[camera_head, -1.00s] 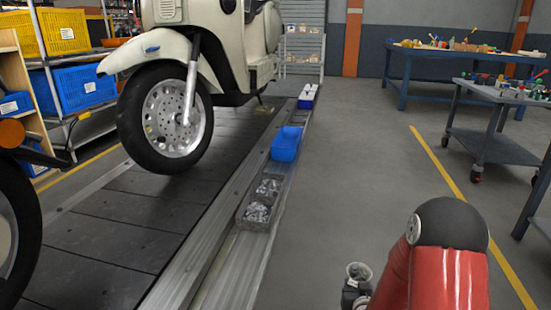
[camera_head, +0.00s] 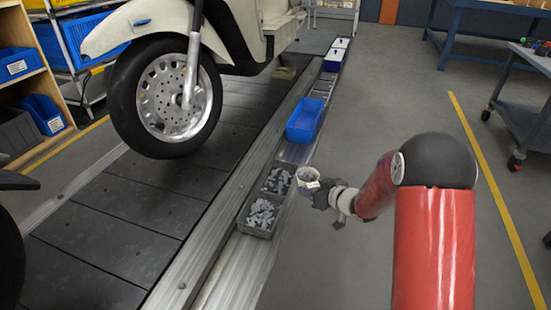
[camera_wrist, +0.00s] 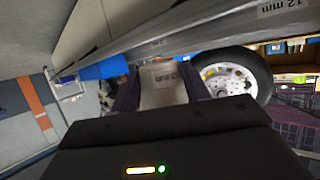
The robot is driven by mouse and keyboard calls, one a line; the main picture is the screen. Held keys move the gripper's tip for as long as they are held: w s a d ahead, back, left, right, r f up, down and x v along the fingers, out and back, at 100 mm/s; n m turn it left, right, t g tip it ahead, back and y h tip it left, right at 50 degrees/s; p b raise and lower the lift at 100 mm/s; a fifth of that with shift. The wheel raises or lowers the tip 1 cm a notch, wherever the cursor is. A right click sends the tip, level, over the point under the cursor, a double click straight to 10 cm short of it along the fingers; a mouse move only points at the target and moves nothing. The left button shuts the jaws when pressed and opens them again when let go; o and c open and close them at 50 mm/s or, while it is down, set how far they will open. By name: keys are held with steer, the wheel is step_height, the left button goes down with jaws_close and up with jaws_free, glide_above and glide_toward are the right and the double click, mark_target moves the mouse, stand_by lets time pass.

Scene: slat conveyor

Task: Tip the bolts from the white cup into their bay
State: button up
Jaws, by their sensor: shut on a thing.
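My gripper (camera_head: 318,191) is shut on the white cup (camera_head: 308,178) and holds it near the right edge of the conveyor's side rail. The cup looks close to upright, with its mouth up; its contents are too small to make out. A dark tray (camera_head: 256,233) with two bays lies on the rail, left of the cup. Its far bay and near bay both hold grey metal parts. I cannot tell which bay is for the bolts.
A blue bin (camera_head: 304,121) stands on the rail just beyond the tray. A white scooter with its front wheel (camera_head: 172,105) stands on the dark slats to the left. The grey floor to the right is clear up to the yellow line (camera_head: 490,180).

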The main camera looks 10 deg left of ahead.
steer(key=s+a+r+n+g+y+p, duration=0.3)
steer(key=s+a+r+n+g+p, duration=0.2)
steer(key=a+r+n+g+p, duration=0.5)
steer(key=f+t+b, duration=0.1)
steer(key=f, duration=0.1)
steer(key=w+f+t, duration=0.1)
steer(key=f, duration=0.1)
steer(key=f+n+t+b, duration=0.1)
steer(key=f+t, duration=0.1)
steer(key=shift+w+a+f+b, duration=0.15)
steer(key=shift+a+f+b, duration=0.05)
steer(key=shift+a+b, duration=0.1)
steer(key=shift+w+f+n+t, duration=0.2)
steer(key=shift+f+n+t, duration=0.2)
steer(key=shift+f+n, duration=0.45)
steer(key=shift+f+n+b, duration=0.25)
steer(key=shift+b, duration=0.3)
steer(key=shift+w+d+n+t+b, duration=0.15)
steer(key=shift+n+t+b, duration=0.3)
steer(key=shift+b, duration=0.45)
steer(key=b, duration=0.1)
steer(key=n+t+b, duration=0.1)
steer(key=b, duration=0.1)
steer(key=shift+f+n+y, duration=0.25)
steer(key=shift+f+y, duration=0.05)
